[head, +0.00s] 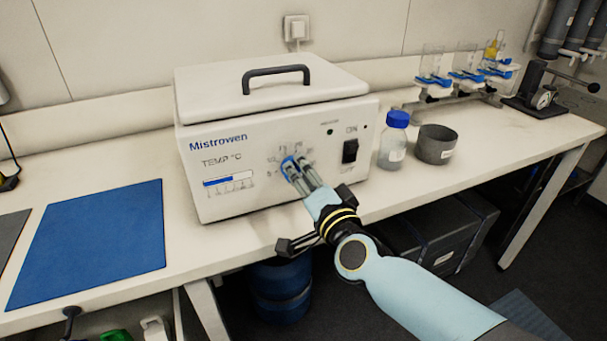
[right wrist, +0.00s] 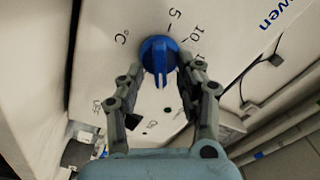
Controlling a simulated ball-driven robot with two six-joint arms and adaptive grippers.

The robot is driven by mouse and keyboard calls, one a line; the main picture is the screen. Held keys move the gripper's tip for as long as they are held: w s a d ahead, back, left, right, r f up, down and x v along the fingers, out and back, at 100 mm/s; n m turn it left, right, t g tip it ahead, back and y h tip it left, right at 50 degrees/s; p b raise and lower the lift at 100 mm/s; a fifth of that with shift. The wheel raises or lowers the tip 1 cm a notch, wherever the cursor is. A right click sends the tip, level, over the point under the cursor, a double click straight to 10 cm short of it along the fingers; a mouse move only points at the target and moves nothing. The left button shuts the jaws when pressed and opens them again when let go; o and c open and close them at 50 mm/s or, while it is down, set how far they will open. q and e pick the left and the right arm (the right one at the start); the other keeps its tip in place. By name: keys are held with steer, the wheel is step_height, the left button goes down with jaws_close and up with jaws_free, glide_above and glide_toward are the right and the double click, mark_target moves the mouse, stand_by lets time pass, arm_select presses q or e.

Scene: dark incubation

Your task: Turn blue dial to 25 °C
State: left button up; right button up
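The blue dial (head: 288,165) is on the front of a white Mistrowen box (head: 240,200), ringed by printed numbers mostly too small to read. In the right wrist view the dial (right wrist: 158,50) shows a raised grip bar, with marks 5 and 10 beside it. I cannot tell which value it points to. My right gripper (head: 296,170) reaches the dial from the front right. In the right wrist view its fingers (right wrist: 160,72) stand apart on either side of the dial, close to its edge; firm contact is not visible. My left gripper is not in view.
A black ON/OFF switch (head: 350,151) is right of the dial. A blue-capped bottle (head: 393,145) and a grey pot (head: 435,146) stand right of the box. A blue mat (head: 95,240) lies left. Racks with glassware (head: 465,78) stand at the back right.

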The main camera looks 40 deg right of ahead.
steer(key=v, duration=1.2)
